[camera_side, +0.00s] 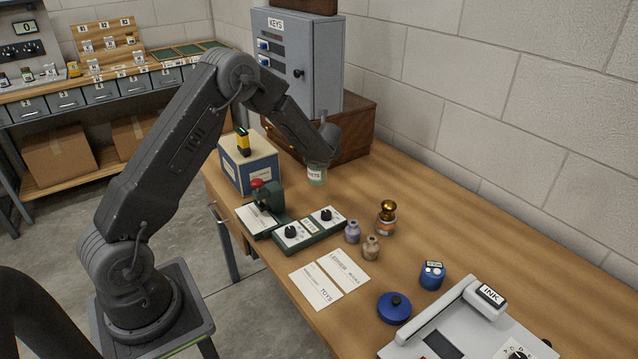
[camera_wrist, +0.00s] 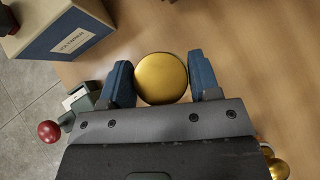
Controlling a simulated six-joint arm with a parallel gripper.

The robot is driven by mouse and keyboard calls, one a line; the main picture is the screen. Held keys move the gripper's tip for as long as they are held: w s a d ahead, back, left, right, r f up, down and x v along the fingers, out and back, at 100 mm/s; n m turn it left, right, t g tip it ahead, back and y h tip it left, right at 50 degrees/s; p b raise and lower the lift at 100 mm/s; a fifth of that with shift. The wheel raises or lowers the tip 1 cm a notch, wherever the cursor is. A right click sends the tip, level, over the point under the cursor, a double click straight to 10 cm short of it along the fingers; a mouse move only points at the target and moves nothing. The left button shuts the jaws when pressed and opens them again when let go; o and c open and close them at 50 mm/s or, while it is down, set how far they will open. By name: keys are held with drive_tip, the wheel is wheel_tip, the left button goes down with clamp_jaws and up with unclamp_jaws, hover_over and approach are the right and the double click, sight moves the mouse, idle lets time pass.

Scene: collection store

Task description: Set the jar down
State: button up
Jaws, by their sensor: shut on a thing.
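A glass jar (camera_side: 316,175) with a white label hangs below my gripper over the far part of the wooden table (camera_side: 470,217). In the wrist view its round gold lid (camera_wrist: 161,78) sits between the two blue fingers of my gripper (camera_wrist: 163,82), which is shut on it. The lid hides the rest of the jar in that view. In the side view my wrist covers the jar's top, and I cannot tell whether its base touches the table.
A blue-and-cream box (camera_side: 249,172) and a green device with a red knob (camera_side: 258,183) stand left of the jar. A wooden cabinet (camera_side: 350,130) stands behind. Table to the jar's right is clear.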

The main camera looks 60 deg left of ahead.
sight(318, 176)
drive_tip(key=shift+f, duration=3.5)
drive_tip(key=shift+f, duration=0.1)
drive_tip(key=o, duration=1.3)
drive_tip(key=shift+c, duration=0.2)
